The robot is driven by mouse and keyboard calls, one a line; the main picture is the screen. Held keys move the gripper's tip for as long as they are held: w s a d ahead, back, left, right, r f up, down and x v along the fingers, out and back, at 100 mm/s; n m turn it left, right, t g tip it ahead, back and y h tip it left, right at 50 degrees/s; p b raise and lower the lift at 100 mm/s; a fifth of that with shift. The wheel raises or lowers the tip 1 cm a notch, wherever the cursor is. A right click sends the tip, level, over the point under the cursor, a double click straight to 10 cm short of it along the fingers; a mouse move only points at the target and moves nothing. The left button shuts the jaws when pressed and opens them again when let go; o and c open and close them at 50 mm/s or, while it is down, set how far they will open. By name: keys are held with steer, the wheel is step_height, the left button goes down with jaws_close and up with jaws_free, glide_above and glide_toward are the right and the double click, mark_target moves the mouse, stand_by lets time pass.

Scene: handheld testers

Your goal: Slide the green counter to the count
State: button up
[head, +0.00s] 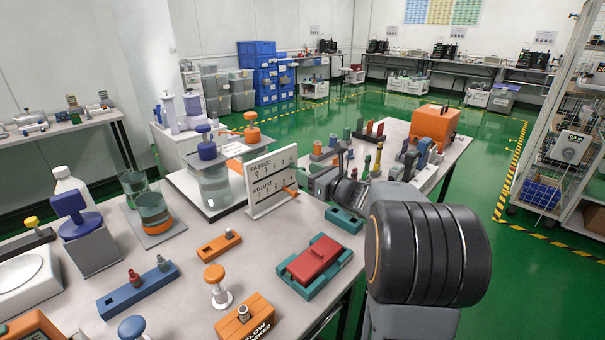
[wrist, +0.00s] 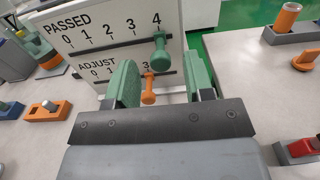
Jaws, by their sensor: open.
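The white counter board (head: 270,187) stands upright on the bench and also fills the upper left of the wrist view (wrist: 90,42). Its upper row is marked PASSED, its lower row ADJUST, each with a dark slot. The green counter (wrist: 160,52) sits in the PASSED slot at the right end, under the 4. The orange counter (wrist: 149,90) sits lower, in the ADJUST slot near the 3. My gripper (wrist: 161,70) is open in front of the board, with its green-padded fingers left and right of the counters. I cannot tell whether either finger touches one.
A red block in a green tray (head: 343,258) and an orange holder (head: 219,245) lie in front of the board. A glass vessel on a stand (head: 214,187) is close behind it. Several small testers crowd the bench right of the board.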

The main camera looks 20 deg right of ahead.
steer(key=shift+x, duration=1.4)
steer(key=shift+c, duration=0.2)
jaws_close()
